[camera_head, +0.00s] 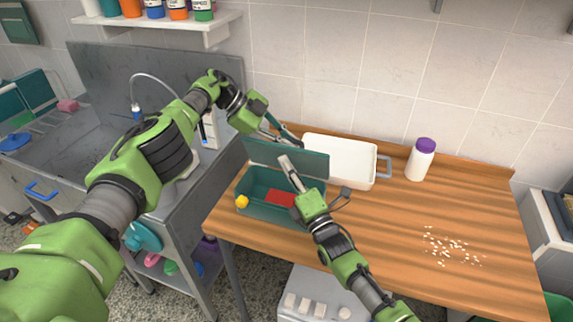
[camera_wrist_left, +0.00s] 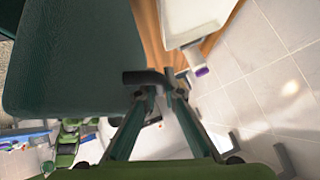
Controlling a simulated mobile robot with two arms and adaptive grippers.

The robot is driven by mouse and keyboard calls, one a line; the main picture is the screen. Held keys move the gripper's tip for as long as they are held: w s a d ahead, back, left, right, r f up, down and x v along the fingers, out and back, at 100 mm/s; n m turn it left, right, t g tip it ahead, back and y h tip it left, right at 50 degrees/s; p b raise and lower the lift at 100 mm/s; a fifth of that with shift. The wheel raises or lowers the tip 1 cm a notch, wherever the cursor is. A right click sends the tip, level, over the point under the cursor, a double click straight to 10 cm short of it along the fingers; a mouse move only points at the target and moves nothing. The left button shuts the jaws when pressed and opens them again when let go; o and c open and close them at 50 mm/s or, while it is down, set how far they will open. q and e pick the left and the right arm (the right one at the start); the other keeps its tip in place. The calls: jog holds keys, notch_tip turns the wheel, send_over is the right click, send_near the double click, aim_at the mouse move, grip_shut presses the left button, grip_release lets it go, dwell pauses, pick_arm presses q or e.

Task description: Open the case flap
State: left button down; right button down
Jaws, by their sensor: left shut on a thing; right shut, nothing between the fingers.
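The teal case (camera_head: 262,207) stands on the wooden table, its inside in view with a red thing (camera_head: 280,198) in it. Its case flap (camera_head: 312,161) stands raised along the back edge; in the left wrist view the flap (camera_wrist_left: 75,60) is a large dark teal panel beside the fingers. My left gripper (camera_head: 292,138) is shut on the flap at its upper edge, reaching in from behind; it also shows in the left wrist view (camera_wrist_left: 160,88). The exact contact is partly hidden. My right gripper (camera_head: 286,161) is shut and empty, in front of the flap, above the case.
A yellow object (camera_head: 242,201) is at the case's left corner. A white tray (camera_head: 345,160) with grey handles stands behind the case. A white bottle with a purple cap (camera_head: 420,160) and scattered pale bits (camera_head: 450,246) are on the right. The table's front right is otherwise clear.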

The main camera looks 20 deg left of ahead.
pick_arm(q)
jog(key=shift+s+f, duration=0.1)
jog(key=shift+f, duration=0.15)
pick_arm(e)
jog(key=shift+w+r, duration=0.1)
jog(key=shift+w, duration=0.05)
